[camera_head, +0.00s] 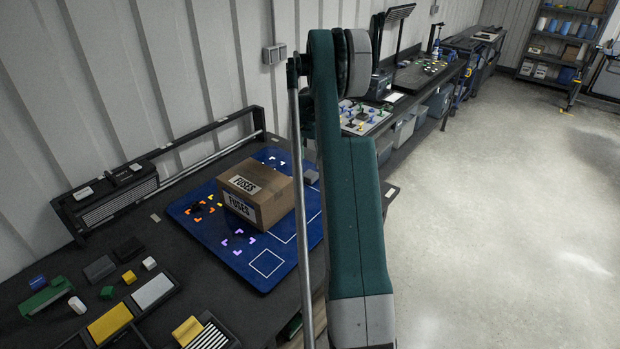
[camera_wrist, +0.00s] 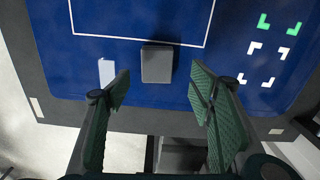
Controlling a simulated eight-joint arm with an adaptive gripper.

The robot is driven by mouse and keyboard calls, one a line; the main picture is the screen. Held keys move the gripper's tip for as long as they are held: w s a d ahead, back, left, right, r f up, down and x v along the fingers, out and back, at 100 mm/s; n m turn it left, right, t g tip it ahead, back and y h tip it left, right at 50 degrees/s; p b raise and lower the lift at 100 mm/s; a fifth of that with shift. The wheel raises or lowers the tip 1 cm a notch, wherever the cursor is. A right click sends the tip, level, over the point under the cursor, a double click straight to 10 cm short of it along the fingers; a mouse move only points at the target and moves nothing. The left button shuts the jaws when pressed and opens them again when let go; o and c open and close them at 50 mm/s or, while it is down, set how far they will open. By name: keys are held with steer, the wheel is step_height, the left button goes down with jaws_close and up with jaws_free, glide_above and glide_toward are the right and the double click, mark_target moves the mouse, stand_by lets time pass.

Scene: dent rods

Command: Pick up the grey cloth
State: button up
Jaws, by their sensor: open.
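A small dark grey rectangular piece, which looks like the grey cloth (camera_wrist: 157,63), lies on the blue mat (camera_wrist: 110,72) in the wrist view. My gripper (camera_wrist: 163,82) is open, its two green padded fingers apart on either side of the picture. The grey piece sits between and just beyond the fingertips, and nothing is held. How far above the mat the fingers are, I cannot tell. In the head view a small grey piece (camera_head: 311,177) shows at the mat's far right, next to my arm; it is probably the same thing. My gripper is hidden there.
A cardboard box labelled FUSES (camera_head: 256,194) stands on the mat. A black rack (camera_head: 110,194) stands at the wall. Several small blocks and a tray with a yellow panel (camera_head: 110,323) lie at the bench's near left.

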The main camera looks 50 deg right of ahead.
mark_target(310, 174)
steer(key=shift+s+d+f, duration=0.1)
steer(key=shift+d+f, duration=0.1)
steer(key=shift+f, duration=1.3)
steer(key=shift+f, duration=0.15)
steer(key=shift+s+f, duration=0.15)
steer(key=shift+f, duration=2.3)
steer(key=c, duration=0.8)
